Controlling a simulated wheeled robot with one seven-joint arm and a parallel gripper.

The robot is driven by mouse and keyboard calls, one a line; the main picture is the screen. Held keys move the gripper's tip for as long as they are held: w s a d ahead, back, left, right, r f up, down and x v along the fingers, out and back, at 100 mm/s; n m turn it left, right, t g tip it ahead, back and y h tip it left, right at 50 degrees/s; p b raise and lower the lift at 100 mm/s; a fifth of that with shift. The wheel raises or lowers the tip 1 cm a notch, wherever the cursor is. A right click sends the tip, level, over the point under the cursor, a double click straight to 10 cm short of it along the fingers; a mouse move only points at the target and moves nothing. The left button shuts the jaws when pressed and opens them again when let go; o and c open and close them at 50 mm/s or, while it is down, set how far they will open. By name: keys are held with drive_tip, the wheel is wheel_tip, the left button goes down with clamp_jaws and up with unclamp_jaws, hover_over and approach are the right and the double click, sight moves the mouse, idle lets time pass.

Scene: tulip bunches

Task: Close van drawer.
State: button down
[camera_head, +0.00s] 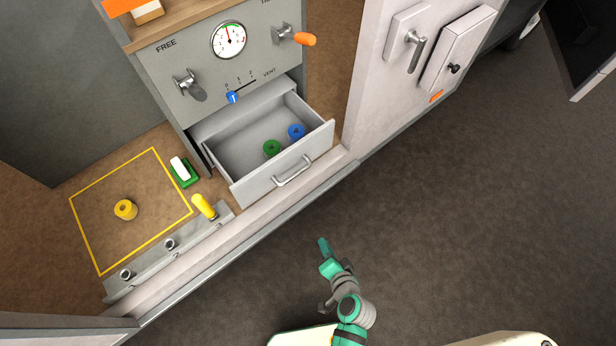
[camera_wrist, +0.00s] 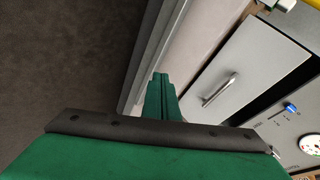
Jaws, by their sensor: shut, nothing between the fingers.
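The van drawer (camera_head: 272,176) is a grey drawer pulled out from the cabinet under the gauge panel. Its front has a bar handle (camera_head: 293,172). A green spool (camera_head: 271,148) and a blue spool (camera_head: 296,131) lie inside it. My gripper (camera_head: 323,243) is shut and empty, in front of the drawer and apart from it, over the dark floor. In the wrist view the closed fingers (camera_wrist: 160,85) show at the middle, with the drawer front (camera_wrist: 240,75) and its handle (camera_wrist: 219,90) to their right.
The grey panel (camera_head: 205,75) above carries a gauge (camera_head: 228,40), knobs and a blue-tipped vent lever (camera_head: 232,97). A yellow spool (camera_head: 125,209) stands in a yellow-outlined square at left. A yellow handle (camera_head: 203,206) stands on the sill rail. The floor (camera_head: 460,220) at right is clear.

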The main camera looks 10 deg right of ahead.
drive_tip(key=w+d+r+m+t+y, duration=0.1)
drive_tip(key=w+d+r+t+y, duration=0.15)
drive_tip(key=w+r, duration=0.25)
drive_tip(key=w+d+r+t+y, duration=0.1)
drive_tip(key=w+d+r+y, duration=0.2)
drive_tip(key=w+r+y, duration=0.15)
drive_tip(key=x, duration=1.3)
drive_tip(key=shift+w+f+h, duration=0.25)
drive_tip(key=shift+f+h, duration=0.15)
drive_tip(key=shift+g, duration=0.25)
